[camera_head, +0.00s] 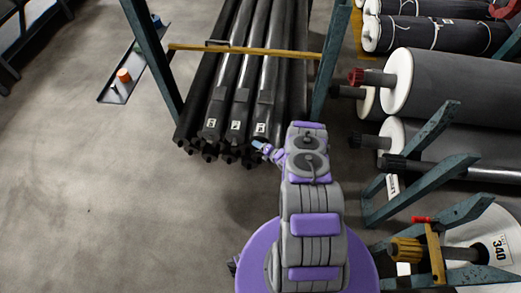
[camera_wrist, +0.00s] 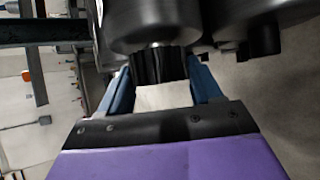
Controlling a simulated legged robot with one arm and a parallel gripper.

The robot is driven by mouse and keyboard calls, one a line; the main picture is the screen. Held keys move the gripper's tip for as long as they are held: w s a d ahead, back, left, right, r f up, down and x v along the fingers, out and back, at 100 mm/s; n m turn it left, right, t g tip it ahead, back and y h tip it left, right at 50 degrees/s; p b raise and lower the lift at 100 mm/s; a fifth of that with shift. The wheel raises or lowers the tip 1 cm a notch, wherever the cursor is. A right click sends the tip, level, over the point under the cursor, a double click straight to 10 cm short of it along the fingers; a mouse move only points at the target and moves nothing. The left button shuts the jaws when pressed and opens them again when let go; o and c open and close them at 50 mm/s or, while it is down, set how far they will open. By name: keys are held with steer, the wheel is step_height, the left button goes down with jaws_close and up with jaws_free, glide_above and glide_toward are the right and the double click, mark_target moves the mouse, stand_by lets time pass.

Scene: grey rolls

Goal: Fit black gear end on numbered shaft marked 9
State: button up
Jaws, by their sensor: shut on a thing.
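Several long black shafts (camera_head: 236,95) lie side by side on a rack, their ends toward me. Small white number labels sit near the ends, such as the right one (camera_head: 260,128); the digits are too small to read surely. My gripper (camera_head: 262,147) is at the end of the right labelled shaft. In the wrist view its blue fingers (camera_wrist: 160,85) are shut around a ribbed black gear end (camera_wrist: 158,65). The gear end is in line with a thick black shaft (camera_wrist: 155,25) and meets its end face. I cannot tell how far it is seated.
A yellow bar (camera_head: 245,50) crosses over the shafts between teal rack posts (camera_head: 152,55). Large grey rolls (camera_head: 435,85) lie on racks at the right. A tray (camera_head: 120,88) with an orange-topped item is on the floor at left.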

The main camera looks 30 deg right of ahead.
steer(key=shift+w+d, duration=0.25)
steer(key=shift+w, duration=0.15)
steer(key=o, duration=1.4)
steer(key=shift+s, duration=0.1)
steer(key=p+v, duration=0.6)
steer(key=v, duration=1.1)
steer(key=shift+d+p, duration=0.2)
steer(key=shift+p, duration=0.15)
steer(key=shift+r, duration=0.15)
